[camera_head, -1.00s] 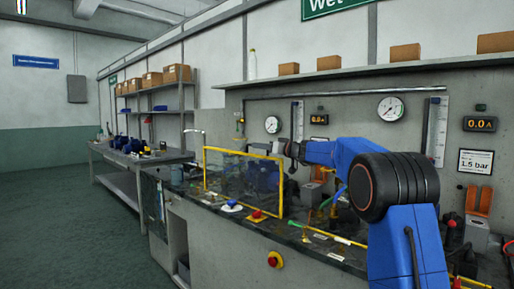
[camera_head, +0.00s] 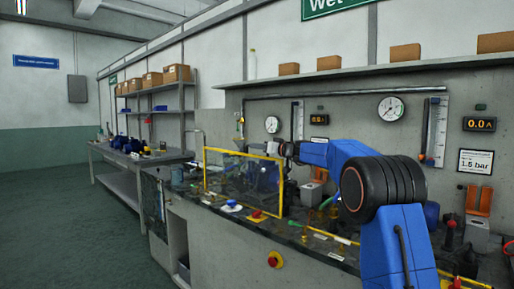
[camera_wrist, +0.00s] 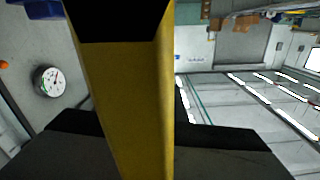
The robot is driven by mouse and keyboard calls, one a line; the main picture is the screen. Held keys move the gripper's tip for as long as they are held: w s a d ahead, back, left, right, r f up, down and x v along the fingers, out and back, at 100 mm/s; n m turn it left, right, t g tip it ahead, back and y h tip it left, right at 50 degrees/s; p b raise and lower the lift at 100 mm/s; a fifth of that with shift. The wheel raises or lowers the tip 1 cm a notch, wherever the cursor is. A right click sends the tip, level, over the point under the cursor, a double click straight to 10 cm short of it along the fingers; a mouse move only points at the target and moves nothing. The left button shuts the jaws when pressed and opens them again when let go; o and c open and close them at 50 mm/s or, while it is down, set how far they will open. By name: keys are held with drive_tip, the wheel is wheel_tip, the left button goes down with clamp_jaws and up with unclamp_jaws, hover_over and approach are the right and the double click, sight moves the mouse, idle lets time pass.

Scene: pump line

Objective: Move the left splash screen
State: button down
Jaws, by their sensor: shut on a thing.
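The left splash screen (camera_head: 228,173) is a clear panel in a yellow frame, upright on the bench's front part. My gripper (camera_head: 276,149) is at the screen's top right corner in the head view, small and partly hidden by the frame. In the wrist view, a yellow bar of the screen's frame (camera_wrist: 128,100) runs between the dark jaws of my gripper (camera_wrist: 145,135), which is shut on it. The fingertips' contact with the bar is not fully clear.
A gauge (camera_head: 391,108) hangs on the back wall. Another yellow frame edge (camera_head: 462,279) shows at lower right. The floor at left (camera_head: 70,225) is clear.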

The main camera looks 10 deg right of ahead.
sight(257, 183)
wheel_tip(257, 183, down, 18)
drive_tip(key=shift+r, duration=0.25)
drive_tip(key=c, duration=1.8)
unclamp_jaws()
drive_tip(key=shift+c, duration=0.2)
drive_tip(key=shift+s+d, duration=0.1)
drive_tip(key=v, duration=1.7)
drive_tip(key=shift+r, duration=0.1)
